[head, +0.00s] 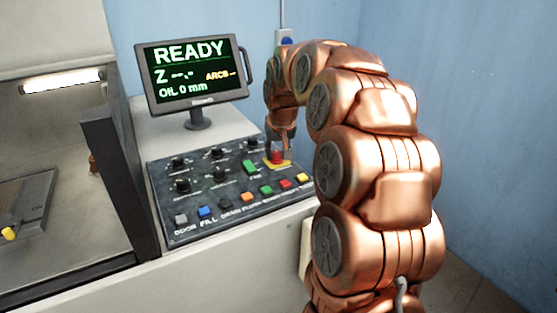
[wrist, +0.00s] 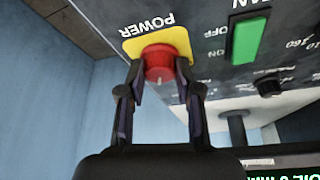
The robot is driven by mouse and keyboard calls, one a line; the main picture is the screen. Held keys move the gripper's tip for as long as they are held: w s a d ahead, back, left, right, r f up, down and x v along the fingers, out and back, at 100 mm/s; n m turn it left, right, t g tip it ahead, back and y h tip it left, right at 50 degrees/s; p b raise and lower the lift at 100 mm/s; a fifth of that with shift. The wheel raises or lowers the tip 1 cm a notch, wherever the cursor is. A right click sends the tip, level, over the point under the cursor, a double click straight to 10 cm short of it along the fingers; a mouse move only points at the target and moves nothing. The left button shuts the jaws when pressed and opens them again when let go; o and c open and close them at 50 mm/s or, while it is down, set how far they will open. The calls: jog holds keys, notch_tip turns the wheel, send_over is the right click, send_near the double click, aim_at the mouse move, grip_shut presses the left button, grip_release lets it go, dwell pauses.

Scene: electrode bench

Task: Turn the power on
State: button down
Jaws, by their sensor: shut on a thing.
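The red power knob (wrist: 159,63) sits on a yellow plate marked POWER (wrist: 132,46) in the wrist view. In the head view the red knob (head: 277,153) and its yellow plate (head: 277,164) are at the back right of the control panel. My gripper (wrist: 160,77) has a finger on each side of the knob and is shut on it. In the head view my gripper (head: 281,137) comes down on the knob from above, and its fingertips are small there. The screen (head: 192,72) reads READY, with blank Z and ARCS values and OIL 0 mm.
The panel (head: 225,192) carries several black dials, a green FAN rocker (head: 250,167) close to the knob, and a front row of coloured buttons including FILL (head: 206,211). The monitor stands behind. An open machine cabinet (head: 60,150) is at left. A blue wall is at right.

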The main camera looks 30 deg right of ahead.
jog(key=shift+m+h+b, duration=0.6)
jog(key=shift+m+b, duration=0.3)
jog(key=shift+m, duration=0.8)
jog(key=shift+g, duration=0.3)
jog(key=c, duration=0.8)
grip_release()
jog(key=shift+a+r, duration=0.1)
jog(key=v, duration=1.2)
